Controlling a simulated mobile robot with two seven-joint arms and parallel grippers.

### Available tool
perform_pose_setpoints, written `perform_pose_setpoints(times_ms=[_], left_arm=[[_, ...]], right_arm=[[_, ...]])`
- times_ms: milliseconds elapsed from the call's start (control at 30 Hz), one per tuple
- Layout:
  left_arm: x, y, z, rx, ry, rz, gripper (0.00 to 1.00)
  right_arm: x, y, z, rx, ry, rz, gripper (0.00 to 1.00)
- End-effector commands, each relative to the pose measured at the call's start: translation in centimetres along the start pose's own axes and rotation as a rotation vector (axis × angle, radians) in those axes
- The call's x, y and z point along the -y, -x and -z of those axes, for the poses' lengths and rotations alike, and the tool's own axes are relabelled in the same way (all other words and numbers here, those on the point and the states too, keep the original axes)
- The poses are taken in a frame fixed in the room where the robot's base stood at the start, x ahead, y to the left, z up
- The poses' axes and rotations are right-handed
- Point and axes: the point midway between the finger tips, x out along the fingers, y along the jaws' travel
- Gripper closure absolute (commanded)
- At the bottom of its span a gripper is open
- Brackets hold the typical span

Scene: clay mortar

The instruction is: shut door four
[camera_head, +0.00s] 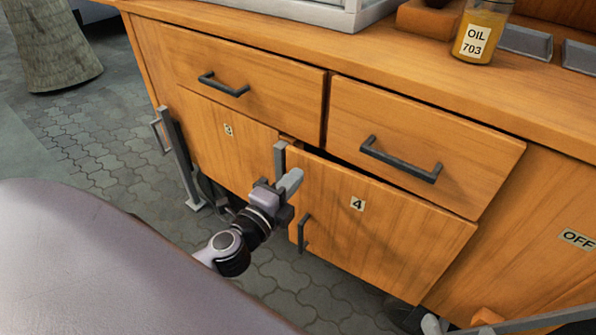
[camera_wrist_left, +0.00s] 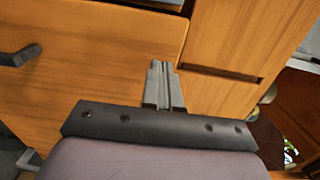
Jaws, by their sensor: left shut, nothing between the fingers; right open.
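Door four (camera_head: 385,235) is the wooden cabinet door with the label 4 and a dark upright handle (camera_head: 302,233). A dark gap shows along its top edge, so it stands slightly ajar. My left gripper (camera_head: 292,182) is shut and empty at the door's upper left corner, close to its edge; whether it touches the wood I cannot tell. In the left wrist view its closed fingertips (camera_wrist_left: 162,72) lie in front of wooden panels. My right gripper (camera_head: 452,325) appears only partly, open, at the bottom edge of the head view.
Two drawers with dark handles, the left (camera_head: 240,80) and right (camera_head: 420,140), sit above the doors. Door three (camera_head: 210,135) is to the left. A panel marked OFF (camera_head: 540,215) is on the right. An oil jar (camera_head: 482,30) stands on top. Paved floor (camera_head: 110,150) lies left.

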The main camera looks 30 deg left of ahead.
Motion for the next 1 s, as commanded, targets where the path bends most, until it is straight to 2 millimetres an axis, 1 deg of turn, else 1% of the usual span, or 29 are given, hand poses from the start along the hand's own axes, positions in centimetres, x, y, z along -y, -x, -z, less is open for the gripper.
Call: perform_pose_setpoints(times_ms=[100,233,733,1000], left_arm=[[0.0,-1.2,0.0,-0.001,0.001,0.001,1.00],[0.0,-1.9,0.0,-0.001,0.000,0.000,1.00],[0.0,-2.5,0.0,-0.008,-0.001,0.000,1.00],[0.0,-5.5,-0.1,-0.094,-0.003,0.000,1.00]], right_arm=[[-0.1,0.0,-0.1,0.002,0.005,-0.002,0.00],[-0.1,0.1,-0.1,0.003,0.009,-0.002,0.00],[0.1,0.1,0.1,-0.002,0.012,0.002,0.00],[0.1,0.2,0.4,-0.004,0.018,-0.001,0.00]])
